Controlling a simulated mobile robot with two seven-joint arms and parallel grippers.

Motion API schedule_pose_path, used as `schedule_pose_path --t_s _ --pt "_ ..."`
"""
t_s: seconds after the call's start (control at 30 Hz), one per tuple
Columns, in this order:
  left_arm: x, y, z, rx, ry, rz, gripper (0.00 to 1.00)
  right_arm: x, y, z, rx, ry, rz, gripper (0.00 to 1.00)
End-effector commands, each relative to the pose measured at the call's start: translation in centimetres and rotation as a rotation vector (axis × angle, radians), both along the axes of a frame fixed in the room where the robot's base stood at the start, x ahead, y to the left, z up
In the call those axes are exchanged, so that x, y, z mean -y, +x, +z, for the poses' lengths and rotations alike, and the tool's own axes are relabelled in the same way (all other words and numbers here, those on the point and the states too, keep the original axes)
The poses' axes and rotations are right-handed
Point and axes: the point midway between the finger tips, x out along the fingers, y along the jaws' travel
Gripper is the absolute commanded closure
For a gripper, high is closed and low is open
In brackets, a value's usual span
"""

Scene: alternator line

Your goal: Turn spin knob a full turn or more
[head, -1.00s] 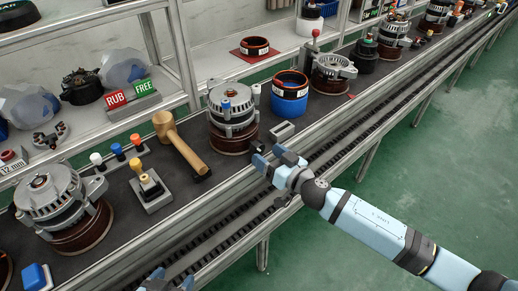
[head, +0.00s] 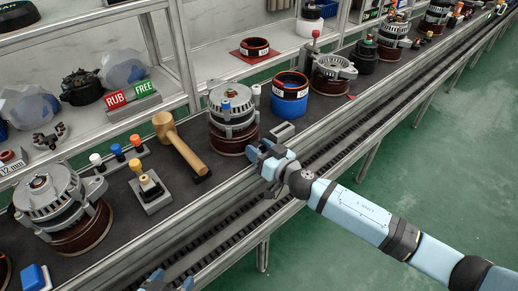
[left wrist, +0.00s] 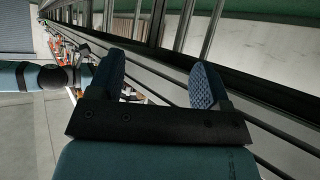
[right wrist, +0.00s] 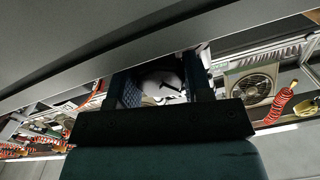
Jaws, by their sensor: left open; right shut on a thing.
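My right gripper (head: 259,150) is at the front edge of the bench, just right of the base of the middle alternator (head: 232,118). It is shut on a small dark thing there, which I take to be the spin knob; the fingers hide most of it. In the right wrist view a pale rounded shape shows between the fingers (right wrist: 160,88), and I cannot tell what it is. My left gripper (head: 165,281) shows at the bottom edge of the head view, away from the bench parts. In the left wrist view its fingers (left wrist: 157,82) are apart and empty.
A wooden mallet (head: 180,145) and a small stand with a yellow-topped lever (head: 147,184) are left of the alternator. A blue cup (head: 290,94) is to its right. Another alternator (head: 60,205) stands at the left. A conveyor rail (head: 225,215) runs along the bench front.

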Motion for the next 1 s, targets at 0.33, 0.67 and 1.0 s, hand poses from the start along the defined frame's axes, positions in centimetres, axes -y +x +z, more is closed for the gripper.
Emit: schedule_pose_path --t_s 0.33,0.67,1.0 --pt "-0.1 -0.1 0.5 -0.005 0.008 -0.001 0.29 -0.1 0.0 0.2 0.067 -0.093 0.000 0.78" --pt "-0.3 -0.2 1.3 -0.018 0.004 0.006 0.29 -0.1 -0.1 0.2 0.212 -0.293 0.000 0.78" --pt "-0.3 -0.4 1.1 -0.039 0.000 0.012 0.29 -0.2 -0.1 0.1 0.326 -0.449 0.001 0.78"
